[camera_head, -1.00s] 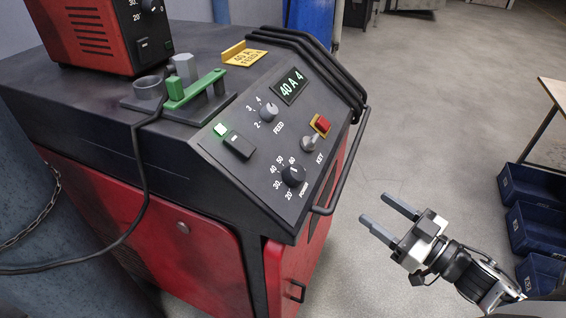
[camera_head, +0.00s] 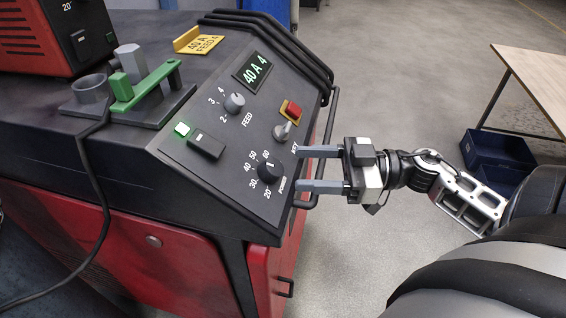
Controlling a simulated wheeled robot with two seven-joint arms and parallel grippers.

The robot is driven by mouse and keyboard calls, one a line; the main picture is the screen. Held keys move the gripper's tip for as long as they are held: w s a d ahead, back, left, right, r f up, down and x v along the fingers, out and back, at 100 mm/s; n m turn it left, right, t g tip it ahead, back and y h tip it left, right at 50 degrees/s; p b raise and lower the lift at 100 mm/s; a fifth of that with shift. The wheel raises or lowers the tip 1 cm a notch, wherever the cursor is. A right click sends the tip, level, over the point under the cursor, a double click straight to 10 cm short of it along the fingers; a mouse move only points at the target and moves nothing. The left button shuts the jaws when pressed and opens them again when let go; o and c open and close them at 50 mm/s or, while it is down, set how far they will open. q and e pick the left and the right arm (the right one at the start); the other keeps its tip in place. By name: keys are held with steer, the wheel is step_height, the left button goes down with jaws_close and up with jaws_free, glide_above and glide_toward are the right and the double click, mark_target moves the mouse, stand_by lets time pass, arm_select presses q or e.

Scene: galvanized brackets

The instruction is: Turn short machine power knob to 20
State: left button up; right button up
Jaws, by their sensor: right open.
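The short machine has a dark sloped panel (camera_head: 228,186) with a red body below. Its black power knob (camera_head: 269,170) is on the lower right of the panel, beside a printed scale from 20 to 60. A small light mark shows on the knob; exactly which number it points at is hard to tell. The panel display (camera_head: 256,71) reads 40 A 4. My right gripper (camera_head: 302,169) is open and empty, just right of the power knob, its two fingers pointing left toward it, with a visible gap. My left gripper is out of view.
A grey feed knob (camera_head: 234,103), a key switch (camera_head: 282,131) with a red button (camera_head: 293,110) above it, and a black rocker switch (camera_head: 206,145) share the panel. A black handrail (camera_head: 330,118) runs along the right edge. Blue bins (camera_head: 497,160) stand on the floor at right.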

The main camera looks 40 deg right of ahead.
mark_target(278, 167)
steer(key=x, duration=0.5)
steer(key=c, duration=1)
